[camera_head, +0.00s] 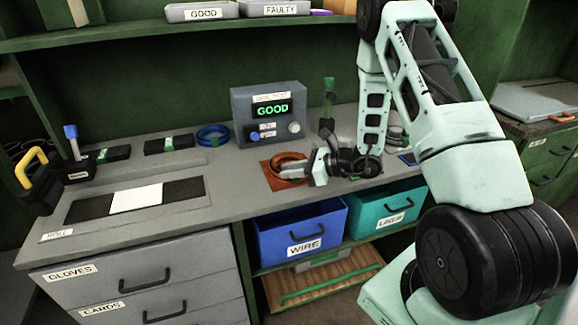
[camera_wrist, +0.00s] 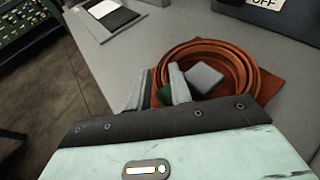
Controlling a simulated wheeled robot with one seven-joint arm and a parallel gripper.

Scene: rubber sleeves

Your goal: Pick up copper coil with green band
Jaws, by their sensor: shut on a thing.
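The copper coil (camera_head: 291,158) sits on an orange-brown square mat (camera_head: 270,172) on the grey workbench, in front of the test box. In the wrist view the coil (camera_wrist: 248,64) is a ring of several copper-coloured turns, with its mat (camera_wrist: 270,82) showing at the right. A bit of green (camera_wrist: 164,95) shows between the fingers, at the coil's near left side; most of the band is hidden. My gripper (camera_wrist: 172,84) is shut on the coil there. In the head view my gripper (camera_head: 312,166) reaches the coil from the right.
A grey test box (camera_head: 269,112) with a lit GOOD sign stands behind the coil. A blue coil (camera_head: 213,135) lies left of the box.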

